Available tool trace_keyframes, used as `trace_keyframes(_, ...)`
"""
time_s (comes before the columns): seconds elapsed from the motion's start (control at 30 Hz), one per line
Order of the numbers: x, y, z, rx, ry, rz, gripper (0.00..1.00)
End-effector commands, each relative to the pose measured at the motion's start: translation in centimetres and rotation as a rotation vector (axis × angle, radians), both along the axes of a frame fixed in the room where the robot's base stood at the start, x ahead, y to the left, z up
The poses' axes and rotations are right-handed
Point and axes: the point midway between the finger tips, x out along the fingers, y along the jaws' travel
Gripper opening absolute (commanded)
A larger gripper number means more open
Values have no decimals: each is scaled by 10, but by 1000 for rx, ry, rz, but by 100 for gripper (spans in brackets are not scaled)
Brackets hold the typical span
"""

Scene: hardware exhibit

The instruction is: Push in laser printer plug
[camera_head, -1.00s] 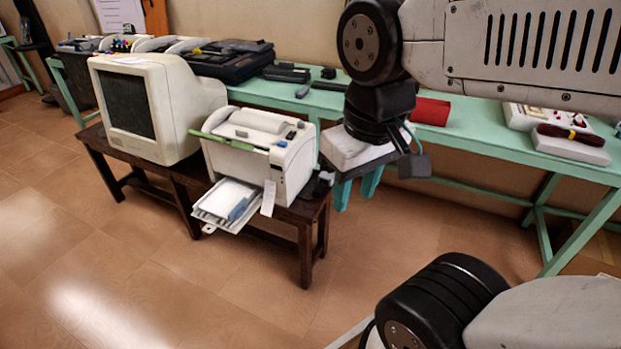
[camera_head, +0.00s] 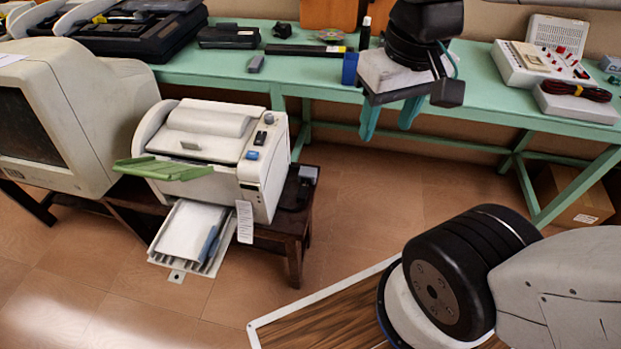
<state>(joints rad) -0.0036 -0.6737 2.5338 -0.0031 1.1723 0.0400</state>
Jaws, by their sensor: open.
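The laser printer (camera_head: 215,155) is white, with a green flap and a paper tray at its front, and stands on a dark wooden bench (camera_head: 292,235). A small dark block with a grey top (camera_head: 306,178) sits on the bench at the printer's right side. It may be the plug or its socket; it is too small to tell. My gripper (camera_head: 388,128), with two teal fingers pointing down, is open and empty. It appears to the right of and above the printer, in front of the green table, apart from both.
A beige monitor (camera_head: 75,120) stands left of the printer. A long green table (camera_head: 480,105) along the wall holds a control box (camera_head: 535,65), a red-black cable bundle (camera_head: 578,90) and dark devices. A cardboard box (camera_head: 570,195) lies under it. Floor right of the bench is clear.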

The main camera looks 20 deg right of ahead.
Motion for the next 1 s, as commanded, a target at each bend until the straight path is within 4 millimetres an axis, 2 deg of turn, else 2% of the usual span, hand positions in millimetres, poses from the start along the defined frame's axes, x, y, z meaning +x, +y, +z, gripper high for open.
trace_keyframes(0.17, 61, 1, -23, 9, 29, -84, 51)
trace_keyframes(0.27, 98, 2, -44, 15, 39, -140, 51)
trace_keyframes(0.47, 167, 8, -103, 22, 57, -249, 51)
trace_keyframes(0.57, 196, 12, -141, 26, 67, -303, 51)
trace_keyframes(0.7, 230, 17, -201, 29, 80, -378, 51)
trace_keyframes(0.83, 253, 22, -264, 31, 91, -446, 51)
trace_keyframes(1.0, 267, 27, -341, 32, 102, -526, 51)
